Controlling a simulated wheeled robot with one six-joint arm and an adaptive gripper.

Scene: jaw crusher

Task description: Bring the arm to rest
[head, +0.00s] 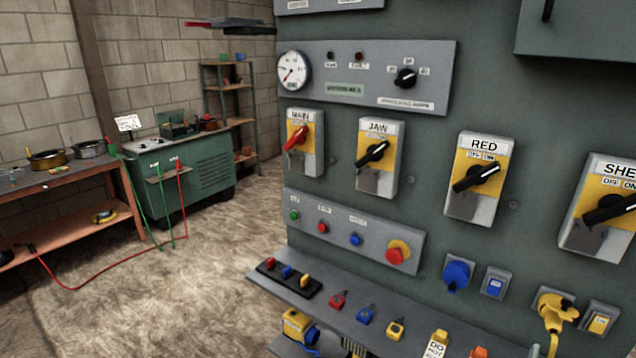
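Neither my arm nor my gripper shows in the head view, so I cannot see its pose or what it holds. The grey-green control panel (345,215) fills the right side. It carries the MAIN switch (297,138) with a red handle. The JAW switch (372,152), the RED switch (476,178) and a switch cut off at the right edge (607,208) have black handles.
A ledge (262,283) with small coloured locks and tags juts out below the panel. A red mushroom button (397,252) sits above it. A workbench (75,187) and a green machine (205,165) stand at the left. The floor between (215,270) is mostly clear.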

